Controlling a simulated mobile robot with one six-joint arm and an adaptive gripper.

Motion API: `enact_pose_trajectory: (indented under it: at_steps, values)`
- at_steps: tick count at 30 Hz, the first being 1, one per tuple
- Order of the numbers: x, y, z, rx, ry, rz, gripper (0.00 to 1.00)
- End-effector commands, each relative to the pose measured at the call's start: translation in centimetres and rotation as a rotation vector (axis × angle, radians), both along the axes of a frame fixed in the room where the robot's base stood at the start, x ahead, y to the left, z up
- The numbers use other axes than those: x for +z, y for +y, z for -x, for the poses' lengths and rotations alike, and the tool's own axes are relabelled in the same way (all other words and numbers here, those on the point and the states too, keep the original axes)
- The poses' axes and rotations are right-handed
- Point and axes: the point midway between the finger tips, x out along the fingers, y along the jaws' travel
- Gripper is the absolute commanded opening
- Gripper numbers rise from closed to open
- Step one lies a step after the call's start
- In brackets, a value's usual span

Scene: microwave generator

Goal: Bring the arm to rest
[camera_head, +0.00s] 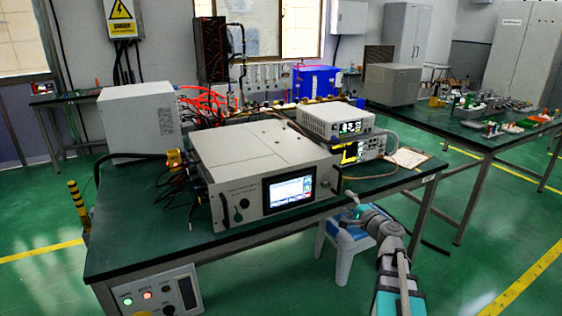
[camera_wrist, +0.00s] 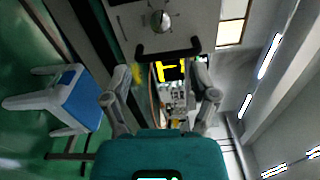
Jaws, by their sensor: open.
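My gripper (camera_wrist: 163,80) is open and empty in the wrist view, its two fingers spread apart. Beyond them show the grey front panel of the generator with a round knob (camera_wrist: 160,20) and a dark handle (camera_wrist: 168,50). In the head view, my arm reaches up from the lower right, and its end (camera_head: 352,212) is near the right front corner of the generator (camera_head: 262,170), over the table's front edge. The finger details are too small to tell there. The generator has a lit screen (camera_head: 290,192) and stands on the green table (camera_head: 150,235).
A white stool with a blue top (camera_head: 345,236) stands on the floor beside my arm; it also shows in the wrist view (camera_wrist: 82,102). Stacked instruments (camera_head: 336,122) stand right of the generator. A second table (camera_head: 470,135) is at the right. Green floor at front right is clear.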

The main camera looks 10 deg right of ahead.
Motion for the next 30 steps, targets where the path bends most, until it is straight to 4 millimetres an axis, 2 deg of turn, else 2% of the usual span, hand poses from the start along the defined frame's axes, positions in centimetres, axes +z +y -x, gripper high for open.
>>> enact_pose_trajectory:
  at_steps: [4,7,14,21,24,30]
  values:
    - [-0.3,0.8,0.0,0.02,0.01,0.02,0.76]
    - [-0.9,2.3,0.0,0.058,0.03,0.064,0.76]
    - [-3.9,8.4,0.9,0.235,0.128,0.26,0.76]
    - [-8.8,15.3,3.6,0.482,0.281,0.532,0.76]
    - [-10.8,17.4,5.2,0.581,0.351,0.645,0.76]
    - [-14.4,20.2,8.8,0.766,0.502,0.868,0.76]
